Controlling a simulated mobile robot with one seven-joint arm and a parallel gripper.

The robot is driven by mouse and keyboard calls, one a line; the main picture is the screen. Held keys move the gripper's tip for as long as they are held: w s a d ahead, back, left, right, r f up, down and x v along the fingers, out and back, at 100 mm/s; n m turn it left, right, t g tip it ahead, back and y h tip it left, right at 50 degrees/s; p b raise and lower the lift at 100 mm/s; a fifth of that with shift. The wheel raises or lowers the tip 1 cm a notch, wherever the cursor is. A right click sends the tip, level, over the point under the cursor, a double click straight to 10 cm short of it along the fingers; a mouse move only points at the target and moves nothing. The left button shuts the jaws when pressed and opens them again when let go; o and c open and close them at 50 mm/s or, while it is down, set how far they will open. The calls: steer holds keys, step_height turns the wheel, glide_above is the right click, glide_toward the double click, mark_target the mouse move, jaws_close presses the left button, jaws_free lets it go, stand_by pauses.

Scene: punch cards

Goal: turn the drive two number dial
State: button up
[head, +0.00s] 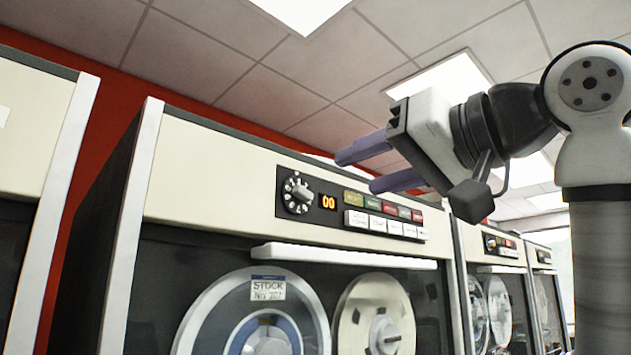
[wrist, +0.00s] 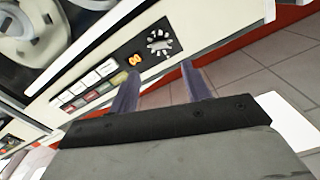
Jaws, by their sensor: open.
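Coloured and white buttons (head: 385,215) fill the panel right of the display. A white ledge (head: 345,257) juts out below, above two tape reels (head: 262,318). Another cabinet (head: 38,150) stands at the left, and more (head: 505,275) stand at the right.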

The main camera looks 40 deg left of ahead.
mark_target(307, 191)
steer(key=a+p, duration=0.1)
steer(key=a, duration=0.2)
steer(key=a+p, duration=0.1)
steer(key=a, duration=0.6)
steer(key=shift+w+p, duration=0.4)
steer(key=c, duration=1)
